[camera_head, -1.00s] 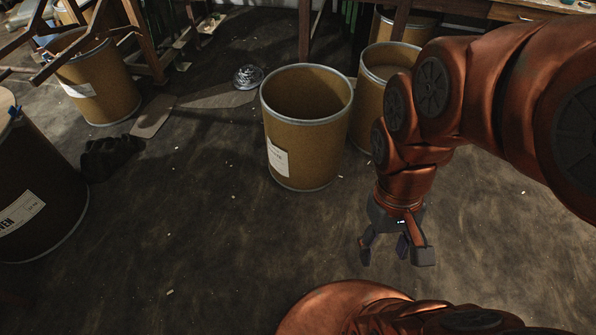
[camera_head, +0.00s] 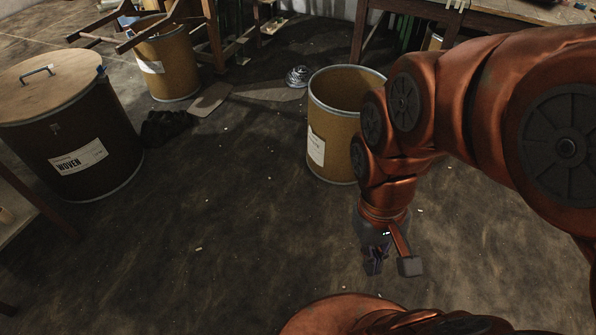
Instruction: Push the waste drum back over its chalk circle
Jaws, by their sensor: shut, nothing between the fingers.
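An open tan drum (camera_head: 333,150) with a pale metal rim and a white label stands upright on the dark floor near the centre. A larger dark drum (camera_head: 72,150) with a wooden lid and a label reading "WOVEN" stands at the left. Another tan drum (camera_head: 168,68) stands at the back left. I cannot tell from labels which is the waste drum. No chalk circle shows. My gripper (camera_head: 393,266) is shut and empty, low in front of the open drum and apart from it. My arm hides the floor right of that drum.
A black crumpled heap (camera_head: 167,127) and a flat brown board (camera_head: 211,99) lie between the drums. A shiny silver object (camera_head: 297,76) lies behind. A wooden bench (camera_head: 470,22) stands at the back right. The middle floor is clear.

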